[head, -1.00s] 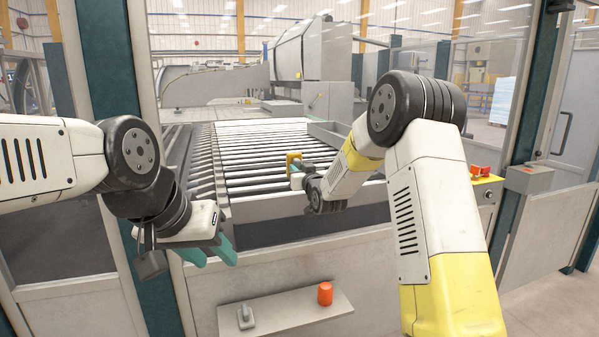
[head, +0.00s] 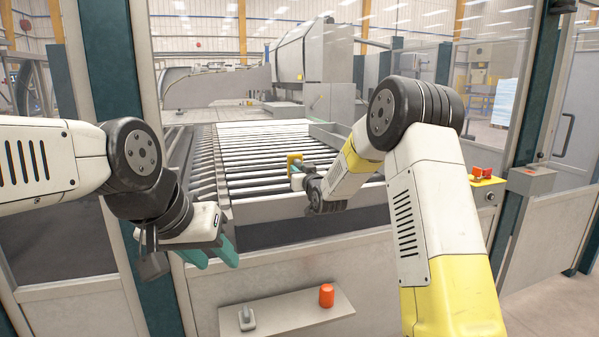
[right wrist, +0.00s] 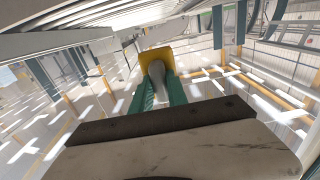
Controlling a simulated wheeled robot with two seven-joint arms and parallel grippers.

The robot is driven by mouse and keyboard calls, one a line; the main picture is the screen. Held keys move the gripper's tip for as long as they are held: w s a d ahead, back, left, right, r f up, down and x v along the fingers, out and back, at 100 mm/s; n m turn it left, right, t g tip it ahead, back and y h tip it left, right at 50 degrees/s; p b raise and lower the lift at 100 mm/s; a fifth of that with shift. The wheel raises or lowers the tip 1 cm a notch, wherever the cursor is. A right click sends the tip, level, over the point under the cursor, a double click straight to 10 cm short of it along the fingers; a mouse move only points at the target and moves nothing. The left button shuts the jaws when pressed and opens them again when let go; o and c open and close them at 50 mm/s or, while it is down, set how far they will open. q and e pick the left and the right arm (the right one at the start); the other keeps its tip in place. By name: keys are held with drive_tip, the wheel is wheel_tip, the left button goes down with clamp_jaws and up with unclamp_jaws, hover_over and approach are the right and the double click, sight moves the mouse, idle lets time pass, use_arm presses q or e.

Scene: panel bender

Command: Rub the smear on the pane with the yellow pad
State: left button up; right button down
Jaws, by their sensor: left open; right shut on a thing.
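The yellow pad (head: 292,163) is held up in front of the roller bed in the head view. It also shows in the right wrist view (right wrist: 157,54), with a grey handle. My right gripper (head: 300,170) is shut on the pad's handle, between its teal fingers (right wrist: 158,92). The clear pane (head: 400,222) fills the framed opening facing me. I cannot make out the smear, nor tell whether the pad touches the pane. My left gripper (head: 212,255) is open and empty at the left, in front of the frame post.
A shelf (head: 285,314) below the pane carries an orange-red cylinder (head: 326,295) and a small grey object (head: 246,318). A yellow box with red buttons (head: 482,178) is at the right. Teal posts (head: 522,220) edge the opening. Rollers (head: 260,160) lie behind the pane.

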drive_tip(key=shift+w+a, duration=0.15)
drive_tip(key=shift+w, duration=0.35)
drive_tip(key=shift+w+d+r, duration=0.1)
drive_tip(key=shift+w+d, duration=0.15)
drive_tip(key=shift+d, duration=0.75)
drive_tip(key=shift+w+d, duration=0.25)
drive_tip(key=shift+d, duration=0.7)
drive_tip(key=shift+s+a+r, duration=0.2)
drive_tip(key=shift+a, duration=0.45)
drive_tip(key=shift+s+a+r, duration=0.15)
drive_tip(key=shift+a+r, duration=0.1)
drive_tip(key=shift+a, duration=0.4)
drive_tip(key=shift+s+a+r, duration=0.2)
drive_tip(key=shift+a, duration=0.45)
drive_tip(key=shift+r, duration=0.65)
drive_tip(key=shift+w+d, duration=0.2)
drive_tip(key=shift+d, duration=0.45)
drive_tip(key=shift+w+d, duration=0.25)
drive_tip(key=shift+d, duration=0.35)
drive_tip(key=shift+w+d, duration=0.2)
drive_tip(key=shift+d, duration=0.45)
